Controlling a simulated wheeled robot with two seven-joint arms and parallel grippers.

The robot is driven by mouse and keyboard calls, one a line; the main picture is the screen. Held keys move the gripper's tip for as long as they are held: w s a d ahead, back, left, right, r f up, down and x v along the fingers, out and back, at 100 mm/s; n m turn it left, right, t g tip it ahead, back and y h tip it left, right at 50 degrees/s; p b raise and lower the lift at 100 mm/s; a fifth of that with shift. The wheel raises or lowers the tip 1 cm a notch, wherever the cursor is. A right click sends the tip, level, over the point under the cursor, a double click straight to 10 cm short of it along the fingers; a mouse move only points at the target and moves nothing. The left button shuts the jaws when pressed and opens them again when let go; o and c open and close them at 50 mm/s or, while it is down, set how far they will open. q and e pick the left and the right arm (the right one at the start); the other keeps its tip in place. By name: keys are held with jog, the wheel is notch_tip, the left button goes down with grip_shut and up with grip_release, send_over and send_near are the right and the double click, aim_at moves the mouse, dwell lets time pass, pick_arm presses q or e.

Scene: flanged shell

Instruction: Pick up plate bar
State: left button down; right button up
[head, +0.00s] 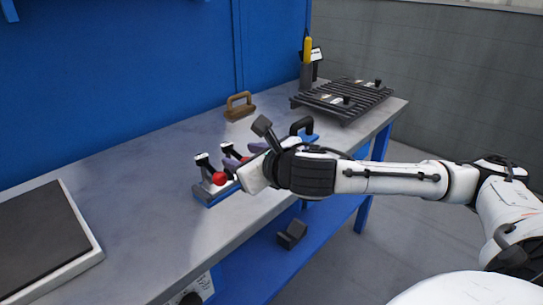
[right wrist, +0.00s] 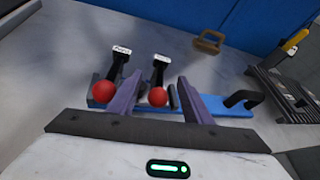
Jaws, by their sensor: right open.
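Two black bars with white labels and red balls stand in a blue holder (head: 209,198) on the bench; the holder also shows in the right wrist view (right wrist: 232,106). The left bar (right wrist: 117,68) and the right bar (right wrist: 159,74) have label text too small to read surely, so I cannot tell which is the plate bar. My right gripper (head: 244,151) is open above the holder. In the right wrist view its purple fingers (right wrist: 160,76) stand on either side of the right bar, whose red ball shows between them. Contact is not visible. My left gripper is not in view.
A black handle (right wrist: 243,98) rises from the holder's right end. A brown handled block (head: 239,107) stands behind. A slatted black rack (head: 343,98) and a yellow-topped tool (head: 307,50) are at the far end. A dark-topped flat unit (head: 40,240) lies at left. Bench between is clear.

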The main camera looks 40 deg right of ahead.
aim_at(233, 150)
jog(key=x, duration=0.5)
jog(key=shift+w+b, duration=0.15)
jog(key=shift+b, duration=0.25)
jog(key=shift+c, duration=0.4)
grip_shut()
dwell(0.5)
jog(key=shift+r, duration=0.4)
